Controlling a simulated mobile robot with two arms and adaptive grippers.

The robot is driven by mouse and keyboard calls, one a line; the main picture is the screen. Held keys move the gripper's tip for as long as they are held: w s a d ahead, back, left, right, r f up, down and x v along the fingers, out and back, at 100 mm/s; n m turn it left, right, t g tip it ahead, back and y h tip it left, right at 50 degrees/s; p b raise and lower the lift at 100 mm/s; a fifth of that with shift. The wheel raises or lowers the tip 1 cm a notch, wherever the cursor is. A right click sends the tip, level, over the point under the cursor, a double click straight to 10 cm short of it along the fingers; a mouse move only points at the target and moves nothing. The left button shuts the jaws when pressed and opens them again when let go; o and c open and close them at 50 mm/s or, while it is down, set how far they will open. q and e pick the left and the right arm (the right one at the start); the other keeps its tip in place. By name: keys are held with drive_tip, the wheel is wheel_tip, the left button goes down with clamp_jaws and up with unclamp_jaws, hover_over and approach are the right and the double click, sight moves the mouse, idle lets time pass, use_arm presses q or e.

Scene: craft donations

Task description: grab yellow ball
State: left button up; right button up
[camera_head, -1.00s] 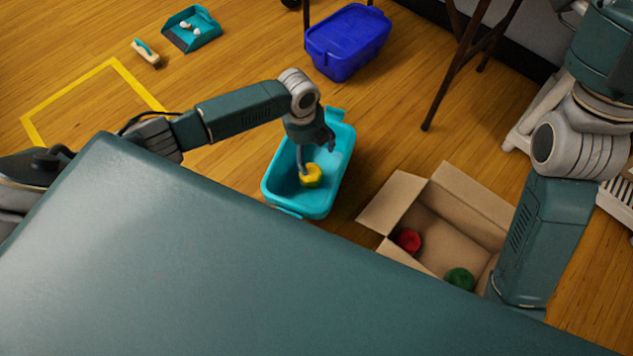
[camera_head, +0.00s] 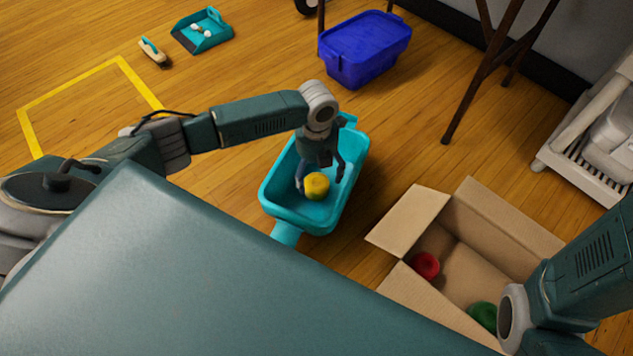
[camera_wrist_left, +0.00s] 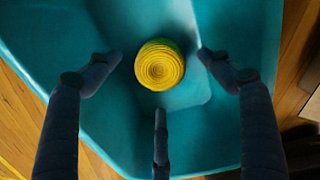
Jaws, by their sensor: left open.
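The yellow ball (camera_head: 316,186) sits inside the teal bin (camera_head: 274,197). My left gripper (camera_head: 322,180) reaches down into the bin from above, its fingers apart beside the ball. In the left wrist view the ball (camera_wrist_left: 160,65) looks like a wound coil with a little green at its upper edge. It lies on the teal surface beyond the tips of the open left gripper (camera_wrist_left: 160,82), and nothing is between the fingers. My right gripper is out of view; only part of the right arm shows at the right.
An open cardboard box (camera_head: 411,217) with a red ball (camera_head: 425,265) and a green ball (camera_head: 483,314) stands right of the bin. A blue bin (camera_head: 365,50), a teal dustpan (camera_head: 203,32) and a brush (camera_head: 153,51) are farther back. Floor at the left is clear.

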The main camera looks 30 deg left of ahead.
sight(316, 181)
use_arm(q)
drive_tip(key=shift+f+b, duration=0.45)
drive_tip(key=shift+f, duration=0.15)
wheel_tip(316, 181, down, 4)
drive_tip(key=b, duration=0.4)
drive_tip(key=shift+s, duration=0.1)
drive_tip(key=shift+r, duration=0.15)
drive_tip(key=c, duration=1.2)
